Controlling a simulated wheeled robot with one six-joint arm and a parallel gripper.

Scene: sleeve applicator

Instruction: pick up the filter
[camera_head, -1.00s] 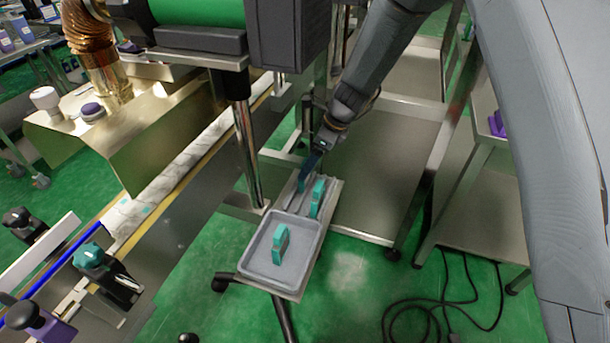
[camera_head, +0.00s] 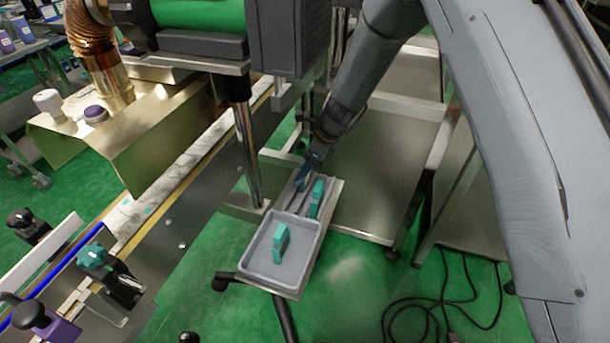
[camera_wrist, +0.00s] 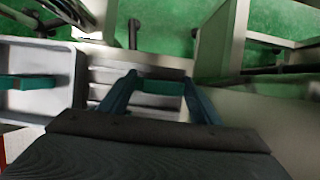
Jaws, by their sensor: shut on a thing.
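A teal block, taken as the filter, is held between the two blue fingers of my gripper (camera_wrist: 160,100) in the wrist view; its teal face (camera_wrist: 160,87) spans the gap. In the head view my gripper (camera_head: 308,182) points down at the slotted grey end of a small stand, with a teal block (camera_head: 317,198) at its fingers. The far side of the grip is hidden there.
A machine with a steel post (camera_head: 246,150) and a conveyor (camera_head: 170,190) stand left of the stand. Steel tables (camera_head: 372,170) stand to its right. Black cables (camera_head: 430,310) lie on the green floor at lower right.

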